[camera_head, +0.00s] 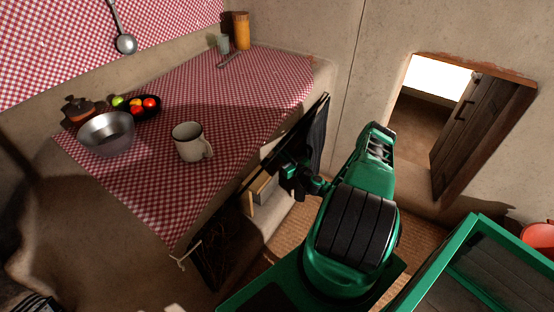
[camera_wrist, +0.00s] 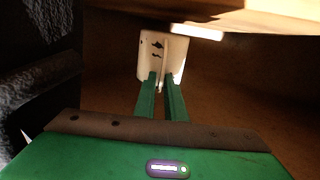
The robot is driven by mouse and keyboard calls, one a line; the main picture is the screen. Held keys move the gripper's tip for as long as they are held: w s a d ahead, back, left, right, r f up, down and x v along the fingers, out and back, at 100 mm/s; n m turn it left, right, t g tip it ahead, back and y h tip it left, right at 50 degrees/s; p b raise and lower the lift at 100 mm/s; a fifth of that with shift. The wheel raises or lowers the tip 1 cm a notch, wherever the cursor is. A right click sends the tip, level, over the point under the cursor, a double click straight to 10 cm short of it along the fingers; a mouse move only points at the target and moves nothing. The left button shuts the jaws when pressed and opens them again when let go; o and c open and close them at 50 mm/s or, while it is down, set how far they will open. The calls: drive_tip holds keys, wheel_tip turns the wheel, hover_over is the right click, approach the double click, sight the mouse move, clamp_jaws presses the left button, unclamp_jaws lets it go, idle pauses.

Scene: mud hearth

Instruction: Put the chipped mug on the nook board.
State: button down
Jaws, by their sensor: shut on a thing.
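My gripper (camera_wrist: 162,80) shows in the wrist view with its two green fingers close together. They are shut on a white mug-like thing (camera_wrist: 149,66) with dark marks on its side, which look like chips; they seem to hold it by its handle. A wooden board (camera_wrist: 240,20) runs across the top right of the wrist view, just above the held mug. I cannot tell whether they touch. In the head view, pale wood (camera_head: 264,187) shows in the opening under the counter, perhaps the nook board. My fingers and the held mug are hidden there.
Another white mug (camera_head: 187,143), a metal bowl (camera_head: 106,147), a fruit bowl (camera_head: 151,117) and a lidded pot (camera_head: 77,108) stand on the checked cloth (camera_head: 230,95). A dark hanging panel (camera_head: 317,135) is beside my arm. Woven floor shows right of the counter.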

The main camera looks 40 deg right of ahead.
drive_tip(key=shift+w+f, duration=0.15)
drive_tip(key=shift+f, duration=1.6)
drive_tip(key=c, duration=1.8)
unclamp_jaws()
drive_tip(key=shift+f, duration=0.1)
drive_tip(key=s, duration=1.2)
drive_tip(key=shift+a, duration=0.25)
